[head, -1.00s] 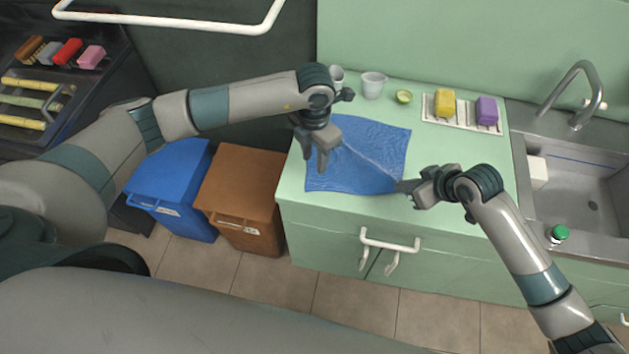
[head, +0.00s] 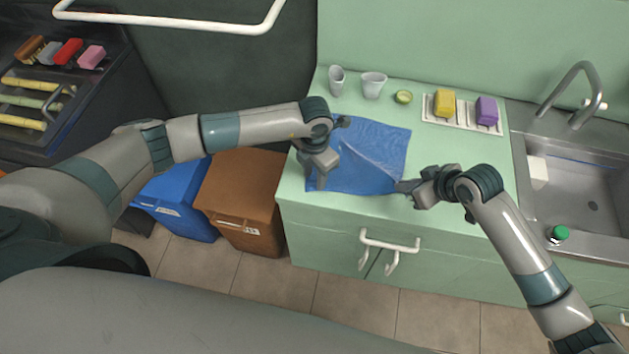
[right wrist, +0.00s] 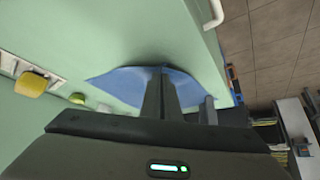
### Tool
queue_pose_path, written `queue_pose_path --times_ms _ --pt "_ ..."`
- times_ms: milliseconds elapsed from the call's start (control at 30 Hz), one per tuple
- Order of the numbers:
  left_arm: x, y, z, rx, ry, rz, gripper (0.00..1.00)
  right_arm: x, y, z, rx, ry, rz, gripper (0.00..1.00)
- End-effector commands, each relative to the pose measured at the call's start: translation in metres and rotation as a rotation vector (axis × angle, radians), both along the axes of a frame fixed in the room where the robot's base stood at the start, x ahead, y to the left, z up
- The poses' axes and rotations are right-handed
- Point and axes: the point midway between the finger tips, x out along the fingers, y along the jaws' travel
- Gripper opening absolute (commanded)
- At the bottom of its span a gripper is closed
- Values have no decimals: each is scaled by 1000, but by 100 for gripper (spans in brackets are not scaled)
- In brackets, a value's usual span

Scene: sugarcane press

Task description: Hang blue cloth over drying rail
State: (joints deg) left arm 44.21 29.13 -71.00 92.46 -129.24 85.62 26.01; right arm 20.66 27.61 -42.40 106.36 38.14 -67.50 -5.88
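The blue cloth (head: 375,150) lies spread on the green counter, with a crease running toward its front right corner. My right gripper (head: 405,188) is at that corner. In the right wrist view, its fingers (right wrist: 166,95) are close together on the cloth (right wrist: 120,80), which is bunched up at their tips. My left gripper (head: 314,176) is at the cloth's left edge, fingers pointing down and apart, covering part of that edge. Whether it touches the cloth is unclear. A white rail (head: 170,18), apparently the drying rail, is at the upper left of the head view.
Two cups (head: 373,85), a cut lime (head: 403,97) and a rack with yellow (head: 445,103) and purple (head: 487,111) sponges stand behind the cloth. The sink (head: 590,195) is at right. Blue (head: 180,195) and brown (head: 240,195) bins stand left of the counter (head: 460,225).

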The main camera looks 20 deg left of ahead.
Motion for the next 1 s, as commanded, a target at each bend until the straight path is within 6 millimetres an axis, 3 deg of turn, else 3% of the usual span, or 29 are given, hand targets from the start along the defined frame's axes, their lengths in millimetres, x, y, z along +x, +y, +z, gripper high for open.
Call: queue_pose_path --times_ms 233,533,867,1000 --pt "-1 0 -2 0 2 -1 34 0 0 0 0 0 0 0" --pt "-2 0 -2 1 4 0 0 0 0 0 0 0 0 0" --pt "-2 1 -1 3 4 0 0 0 -1 -1 -1 0 -1 0" --pt "-1 1 8 1 2 -1 0 1 -1 0 -2 -1 -1 0"
